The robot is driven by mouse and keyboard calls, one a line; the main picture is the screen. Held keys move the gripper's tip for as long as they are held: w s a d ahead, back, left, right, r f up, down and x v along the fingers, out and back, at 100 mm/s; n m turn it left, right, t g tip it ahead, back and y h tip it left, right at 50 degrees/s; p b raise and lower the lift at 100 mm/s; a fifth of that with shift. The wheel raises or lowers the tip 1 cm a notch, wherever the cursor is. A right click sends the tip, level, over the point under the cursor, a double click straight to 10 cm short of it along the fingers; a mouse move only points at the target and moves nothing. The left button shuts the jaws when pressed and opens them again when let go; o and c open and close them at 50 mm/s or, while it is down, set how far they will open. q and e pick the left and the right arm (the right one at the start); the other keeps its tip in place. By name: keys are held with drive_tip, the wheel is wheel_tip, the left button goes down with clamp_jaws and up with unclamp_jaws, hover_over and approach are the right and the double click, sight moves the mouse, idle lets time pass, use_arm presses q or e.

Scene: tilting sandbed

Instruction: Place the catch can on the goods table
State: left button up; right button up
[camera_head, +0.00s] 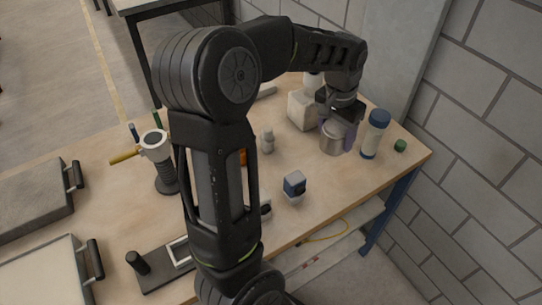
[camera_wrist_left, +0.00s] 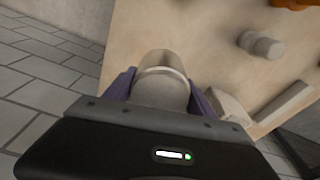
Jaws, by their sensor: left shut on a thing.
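The catch can (camera_head: 334,137) is a metallic grey cylinder near the right end of the wooden table (camera_head: 323,206). My left gripper (camera_head: 340,126) reaches down over it from above and is shut on it, with purple fingers on either side. In the left wrist view the can (camera_wrist_left: 161,88) sits between the two purple fingers of the gripper (camera_wrist_left: 162,95). Whether the can's base touches the table is hard to tell. My right gripper is not in view.
A white device (camera_head: 303,108) is behind, a small pale bottle (camera_head: 267,140) to the left, and a blue-white box (camera_head: 294,186) in front. A block wall (camera_head: 481,120) borders the right.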

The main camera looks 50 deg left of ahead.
use_arm(q)
hover_over(329, 169)
drive_tip(key=shift+s+f, duration=0.2)
drive_tip(key=shift+f, duration=2.9)
drive_tip(key=shift+f+p, duration=0.35)
drive_tip(key=shift+f, duration=1.5)
drive_tip(key=shift+f, duration=0.25)
drive_tip(key=o, duration=1.7)
drive_tip(key=shift+r, duration=0.15)
drive_tip(key=r, duration=0.4)
drive_tip(key=s+r, duration=0.1)
drive_tip(key=r, duration=0.7)
drive_tip(key=shift+s+d, duration=0.1)
drive_tip(key=shift+s, duration=0.15)
